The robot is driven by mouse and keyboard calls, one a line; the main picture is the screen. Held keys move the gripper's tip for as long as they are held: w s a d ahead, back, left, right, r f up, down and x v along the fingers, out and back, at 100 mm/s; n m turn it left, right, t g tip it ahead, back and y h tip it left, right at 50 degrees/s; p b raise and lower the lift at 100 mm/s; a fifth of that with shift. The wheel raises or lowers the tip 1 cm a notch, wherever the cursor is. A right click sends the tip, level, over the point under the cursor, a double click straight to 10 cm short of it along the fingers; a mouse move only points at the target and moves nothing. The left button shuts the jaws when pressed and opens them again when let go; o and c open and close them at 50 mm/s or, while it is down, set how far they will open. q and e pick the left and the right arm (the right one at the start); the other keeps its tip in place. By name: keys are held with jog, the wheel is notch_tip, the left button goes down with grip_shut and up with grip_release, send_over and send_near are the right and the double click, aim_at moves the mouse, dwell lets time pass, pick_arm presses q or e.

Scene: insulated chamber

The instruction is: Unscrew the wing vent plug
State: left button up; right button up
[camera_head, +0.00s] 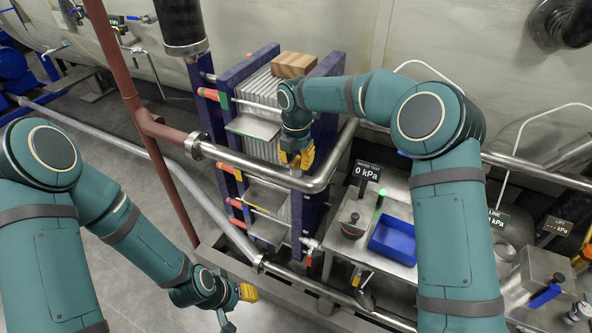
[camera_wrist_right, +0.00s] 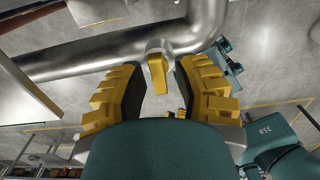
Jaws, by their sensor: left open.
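The wing vent plug (camera_wrist_right: 158,72) is a yellow wing on a silver fitting, set on the metal pipe (camera_wrist_right: 90,58) in the right wrist view. My right gripper (camera_wrist_right: 158,90) has its dark-padded yellow fingers on either side of the wing, with a visible gap on each side. In the head view my right gripper (camera_head: 297,158) is beside the filter-press-like stack, close to the bent pipe (camera_head: 270,170), and the plug cannot be told apart there. My left gripper (camera_head: 238,305) is low at the bottom centre, away from the plug, open and empty.
A plate stack (camera_head: 262,88) in a blue frame with a wooden block (camera_head: 295,64) on top stands behind the pipe. A steel bench (camera_head: 345,210) holds a blue tray (camera_head: 393,243) and a 0 kPa display (camera_head: 367,172). A red-brown post (camera_head: 118,70) stands left.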

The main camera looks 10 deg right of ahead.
aim_at(296, 159)
jog(key=shift+r, duration=0.1)
jog(key=shift+w+r, duration=0.1)
jog(key=shift+r, duration=2.45)
